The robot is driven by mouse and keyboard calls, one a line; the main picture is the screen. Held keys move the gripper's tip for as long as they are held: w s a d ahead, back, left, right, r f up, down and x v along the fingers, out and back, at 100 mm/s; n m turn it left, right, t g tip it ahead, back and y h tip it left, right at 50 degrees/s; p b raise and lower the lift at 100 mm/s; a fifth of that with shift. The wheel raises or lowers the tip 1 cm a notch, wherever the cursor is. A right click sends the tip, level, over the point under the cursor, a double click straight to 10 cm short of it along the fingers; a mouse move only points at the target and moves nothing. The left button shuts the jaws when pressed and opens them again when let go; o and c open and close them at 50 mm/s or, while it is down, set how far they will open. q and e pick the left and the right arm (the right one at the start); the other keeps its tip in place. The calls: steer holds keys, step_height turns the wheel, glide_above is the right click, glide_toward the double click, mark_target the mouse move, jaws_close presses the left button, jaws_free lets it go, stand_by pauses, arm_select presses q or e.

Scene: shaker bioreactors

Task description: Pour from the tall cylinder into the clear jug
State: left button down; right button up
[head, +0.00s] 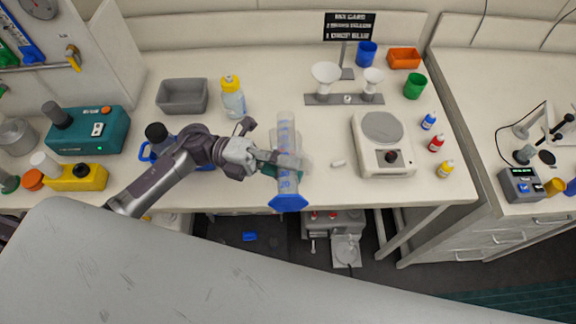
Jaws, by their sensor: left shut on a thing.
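The tall cylinder (286,140) is clear with blue markings and a blue foot (288,202). It stands out over the front edge of the bench, foot towards me; I cannot tell its exact tilt. My left gripper (276,160) comes in from the left and is shut on its middle. A faint clear shape, probably the clear jug (304,158), shows behind the cylinder and fingers. It is mostly hidden, and I cannot tell whether it touches the cylinder. My right gripper is not in view.
A white balance (402,160) stands to the right, with a small white piece (338,163) between. Behind are a yellow-capped bottle (233,100), a grey bin (182,98) and funnels on a stand (343,99). A blue-handled item (147,152) is partly behind my left arm.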

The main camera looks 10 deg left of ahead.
arm_select(q)
steer(key=shift+w+r+n+p, duration=0.15)
steer(key=shift+r+n+p, duration=0.15)
steer(key=shift+r+n, duration=0.25)
steer(key=shift+w+a+r+n+t+h+p, duration=0.15)
steer(key=shift+r+n+t+h+p, duration=0.15)
steer(key=shift+r+n+h+p, duration=0.2)
stand_by(1.8)
steer(key=shift+s+f+m+y+b, duration=0.15)
steer(key=shift+m+y+b, duration=0.1)
steer(key=shift+m+b, duration=0.25)
steer(key=shift+s+m+y+b, duration=0.15)
steer(key=shift+m+y+b, duration=0.1)
steer(key=shift+m+b, duration=0.25)
steer(key=shift+s+d+f+m+g+y+b, duration=0.15)
steer(key=shift+f+m+y+b, duration=0.1)
steer(key=shift+f+m+b, duration=0.5)
steer(key=shift+f+m+g+y+b, duration=0.15)
steer(key=shift+f+m+b, duration=0.35)
steer(key=shift+b, duration=0.55)
steer(key=shift+s+d+f+m+g+y+b, duration=0.1)
steer(key=shift+f+m+y+b, duration=0.2)
steer(key=shift+f+m+b, duration=0.45)
steer(key=shift+r, duration=0.25)
